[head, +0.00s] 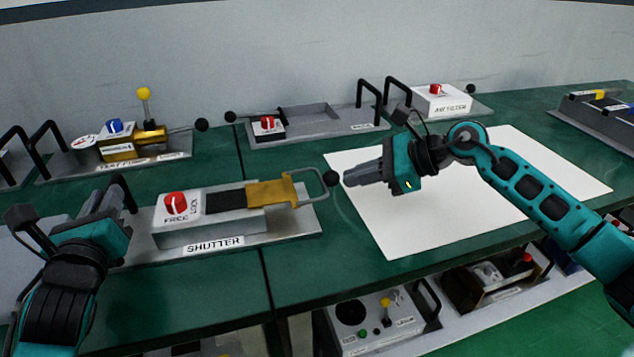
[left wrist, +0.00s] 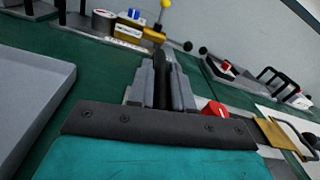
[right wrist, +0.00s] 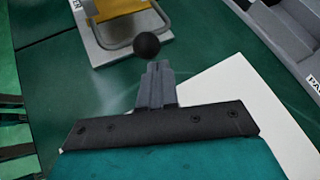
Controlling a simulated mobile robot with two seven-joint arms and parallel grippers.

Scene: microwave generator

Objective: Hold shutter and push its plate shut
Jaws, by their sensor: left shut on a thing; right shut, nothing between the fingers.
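The shutter (head: 235,232) is a grey unit on a metal base at the front left of the bench, with a red knob (head: 176,203) and a dark opening. Its brass plate (head: 268,192) sits at the right end, leaving the dark part uncovered. A wire loop with a black ball (head: 331,178) sticks out to the right. My left gripper (left wrist: 162,80) is shut on the black handle (head: 124,190) at the shutter's left end. My right gripper (head: 348,179) is shut and empty, just right of the ball (right wrist: 147,45); I cannot tell whether they touch.
A white sheet (head: 400,225) lies under my right gripper. Other units with handles and ball knobs stand behind: one with a yellow ball (head: 144,93), a tray unit (head: 310,118) and a white box (head: 440,100). A lower shelf holds more units.

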